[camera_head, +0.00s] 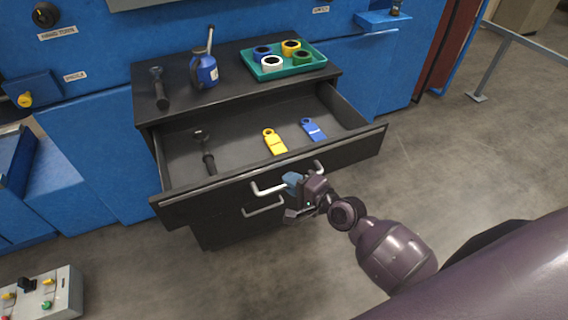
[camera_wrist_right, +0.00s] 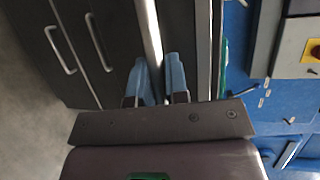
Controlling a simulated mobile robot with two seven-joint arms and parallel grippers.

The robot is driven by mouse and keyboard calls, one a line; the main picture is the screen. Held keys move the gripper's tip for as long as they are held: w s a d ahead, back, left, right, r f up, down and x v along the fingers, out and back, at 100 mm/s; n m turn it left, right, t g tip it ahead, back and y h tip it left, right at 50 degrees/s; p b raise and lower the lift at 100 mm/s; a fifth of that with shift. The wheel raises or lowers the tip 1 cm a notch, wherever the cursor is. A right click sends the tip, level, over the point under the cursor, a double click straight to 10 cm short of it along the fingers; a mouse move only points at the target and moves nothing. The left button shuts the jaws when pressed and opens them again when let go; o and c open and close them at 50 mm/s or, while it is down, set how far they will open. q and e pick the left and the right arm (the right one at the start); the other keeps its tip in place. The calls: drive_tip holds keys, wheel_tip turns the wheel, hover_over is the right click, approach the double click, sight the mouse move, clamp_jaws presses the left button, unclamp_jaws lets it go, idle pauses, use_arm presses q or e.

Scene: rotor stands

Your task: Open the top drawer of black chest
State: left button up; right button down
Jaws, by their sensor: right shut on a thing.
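The black chest (camera_head: 148,110) stands against the blue machine wall. Its top drawer (camera_head: 360,142) is pulled well out, with its inside exposed. My right gripper (camera_head: 292,181) is at the drawer front, shut on the silver handle (camera_head: 262,190) of the top drawer. In the right wrist view, the blue fingertips of my right gripper (camera_wrist_right: 157,80) stand on both sides of the bright handle bar (camera_wrist_right: 150,30). The left gripper is not in view.
The drawer holds a dark wrench (camera_head: 205,152), a yellow tag (camera_head: 274,142) and a blue tag (camera_head: 313,130). On top are a blue oil can (camera_head: 204,71) and a teal tray (camera_head: 268,74) with several rings. A lower handle (camera_head: 263,208) sits below.

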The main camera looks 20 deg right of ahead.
drive_tip(key=shift+s+d, duration=0.1)
drive_tip(key=shift+s, duration=1.3)
drive_tip(key=c, duration=1.1)
unclamp_jaws()
drive_tip(key=shift+c, duration=0.2)
drive_tip(key=v, duration=1.1)
drive_tip(key=shift+w, duration=0.1)
